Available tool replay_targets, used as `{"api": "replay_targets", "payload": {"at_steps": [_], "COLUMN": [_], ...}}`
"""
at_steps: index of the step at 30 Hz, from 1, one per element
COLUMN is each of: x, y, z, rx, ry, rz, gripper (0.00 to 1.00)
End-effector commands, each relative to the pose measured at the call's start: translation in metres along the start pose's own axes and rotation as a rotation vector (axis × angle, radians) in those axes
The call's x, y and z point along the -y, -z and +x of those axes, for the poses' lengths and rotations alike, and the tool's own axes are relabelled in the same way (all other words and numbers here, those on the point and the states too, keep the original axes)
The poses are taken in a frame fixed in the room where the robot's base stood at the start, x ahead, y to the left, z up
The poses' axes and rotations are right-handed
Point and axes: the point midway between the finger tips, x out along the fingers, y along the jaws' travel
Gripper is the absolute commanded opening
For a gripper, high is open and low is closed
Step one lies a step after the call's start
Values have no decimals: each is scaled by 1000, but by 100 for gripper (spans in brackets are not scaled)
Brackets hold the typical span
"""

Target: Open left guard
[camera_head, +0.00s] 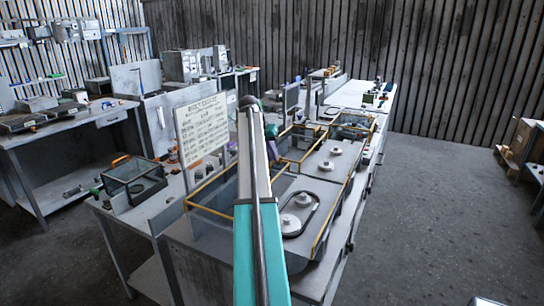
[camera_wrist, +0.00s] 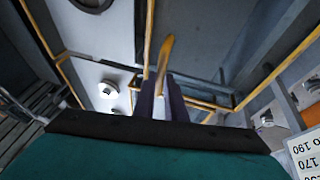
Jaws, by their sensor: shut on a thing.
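In the head view the left guard (camera_head: 208,211), a grey see-through panel with a yellow edge, stands at the near left of the blower housing. Beside it a black belt (camera_head: 309,222) with pale pulleys is in plain sight. In the wrist view my gripper (camera_wrist: 160,88), with two dark purple fingers, is shut on a yellow bar handle (camera_wrist: 165,52). Yellow edges run on both sides of it. I cannot tell for sure which guard the handle belongs to.
Further yellow-edged guards (camera_head: 300,134) stand behind on the same bench. A printed sign (camera_head: 202,129) stands at the left, close to the guard. A dark bin (camera_head: 134,181) with an orange handle is left of it. The floor (camera_head: 440,200) to the right is clear.

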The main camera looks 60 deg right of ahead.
Motion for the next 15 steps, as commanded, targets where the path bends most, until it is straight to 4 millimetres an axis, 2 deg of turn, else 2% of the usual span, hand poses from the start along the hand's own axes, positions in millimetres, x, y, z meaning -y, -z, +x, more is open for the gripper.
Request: {"api": "replay_targets", "payload": {"at_steps": [1, 4, 15], "x": [5, 5, 4], "y": [1, 0, 0], "z": [-2, -2, -3], "rx": [-5, -5, -4], "ry": [9, 9, 6], "rz": [-3, -3, -4], "gripper": [12, 29, 29]}}
